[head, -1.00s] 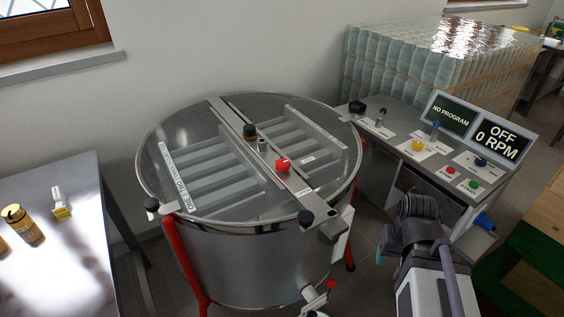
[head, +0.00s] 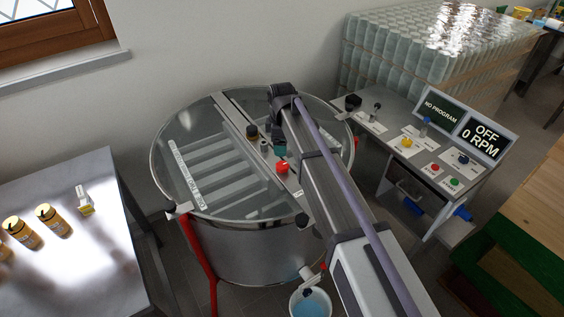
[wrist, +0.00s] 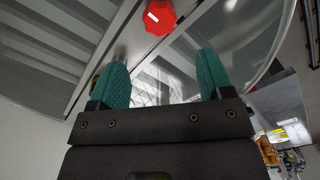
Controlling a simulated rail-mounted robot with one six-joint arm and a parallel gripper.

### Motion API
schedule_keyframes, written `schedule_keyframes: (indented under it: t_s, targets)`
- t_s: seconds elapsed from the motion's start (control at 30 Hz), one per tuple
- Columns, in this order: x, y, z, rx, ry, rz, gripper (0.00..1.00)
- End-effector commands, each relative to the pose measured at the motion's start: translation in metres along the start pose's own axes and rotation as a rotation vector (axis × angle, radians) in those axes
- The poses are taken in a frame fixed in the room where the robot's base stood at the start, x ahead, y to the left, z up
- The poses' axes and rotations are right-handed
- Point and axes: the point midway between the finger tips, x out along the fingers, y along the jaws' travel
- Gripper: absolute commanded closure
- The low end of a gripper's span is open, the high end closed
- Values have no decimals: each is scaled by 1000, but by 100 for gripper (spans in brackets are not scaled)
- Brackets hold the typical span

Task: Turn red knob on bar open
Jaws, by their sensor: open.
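The red knob (head: 283,168) sits on the metal bar (head: 234,111) that crosses the clear lid of the round steel tank (head: 258,250). In the wrist view the red knob (wrist: 160,16) is at the top centre, with a white mark on its face. My gripper (wrist: 164,78) is open and empty, its two teal fingers apart. The knob lies beyond the fingertips, not between them. In the head view my gripper (head: 280,150) is over the lid, just behind the knob, and mostly hidden by my arm.
A black knob (head: 252,131) also stands on the bar. The control panel (head: 440,150) is right of the tank, its screen reading OFF 0 RPM. A metal table (head: 60,265) with honey jars is at left. A bucket (head: 310,302) stands below the tank's tap.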

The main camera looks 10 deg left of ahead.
Motion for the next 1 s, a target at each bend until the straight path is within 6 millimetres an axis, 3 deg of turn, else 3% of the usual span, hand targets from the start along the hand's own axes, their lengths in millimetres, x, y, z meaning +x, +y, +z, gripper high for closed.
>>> schedule_keyframes:
  t_s: [0.03, 0.2, 0.4, 0.77, 1.0]
  targets:
    - [16, 0, 0, 1, 0, 0, 27]
    - [56, 0, 1, 2, 0, 0, 27]
    - [95, 0, 1, 3, 0, 0, 27]
    - [98, 0, 1, 4, 0, 0, 28]
    - [98, 0, 1, 4, 0, 0, 51]
